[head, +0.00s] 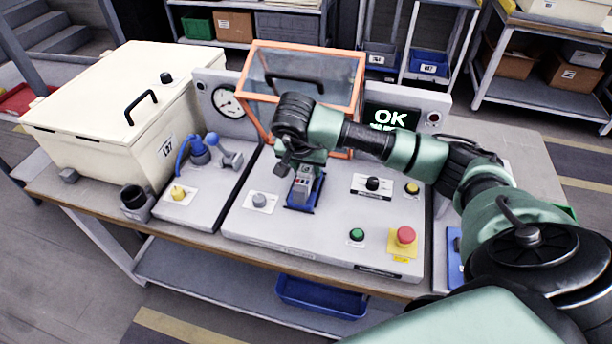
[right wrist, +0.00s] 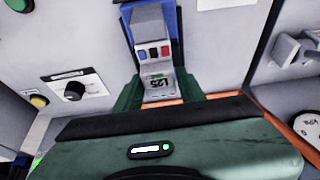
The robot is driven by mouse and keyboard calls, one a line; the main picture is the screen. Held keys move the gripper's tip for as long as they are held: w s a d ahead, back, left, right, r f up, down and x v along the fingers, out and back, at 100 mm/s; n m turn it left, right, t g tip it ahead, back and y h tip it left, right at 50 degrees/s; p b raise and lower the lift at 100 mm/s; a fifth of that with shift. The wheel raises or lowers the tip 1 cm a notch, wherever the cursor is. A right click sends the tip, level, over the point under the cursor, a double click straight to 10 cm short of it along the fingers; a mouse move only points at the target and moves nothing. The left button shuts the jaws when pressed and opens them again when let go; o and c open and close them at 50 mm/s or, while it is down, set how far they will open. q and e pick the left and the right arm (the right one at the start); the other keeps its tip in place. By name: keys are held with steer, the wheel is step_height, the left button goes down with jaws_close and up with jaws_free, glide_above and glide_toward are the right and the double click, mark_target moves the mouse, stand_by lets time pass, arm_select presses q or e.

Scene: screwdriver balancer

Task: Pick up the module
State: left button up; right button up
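The module (head: 303,184) is a small grey block with a printed label and red and blue marks on its face. It sits in a blue holder (head: 318,192) on the grey console. In the right wrist view the module (right wrist: 155,55) lies against the blue holder (right wrist: 179,48). My right gripper (head: 298,168) is at the module's upper end. In the wrist view its green fingers (right wrist: 158,88) stand on either side of the labelled end. Whether they touch it or leave a narrow gap is unclear. My left gripper is not in view.
An orange-framed clear cover (head: 362,92) stands open behind the holder. A screen (head: 391,117) reads OK. A red button (head: 405,235), a green button (head: 357,234) and a black knob (head: 372,183) lie to the right. A cream lidded box (head: 100,110) stands at left.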

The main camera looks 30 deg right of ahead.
jaws_close()
steer(key=shift+r, duration=0.1)
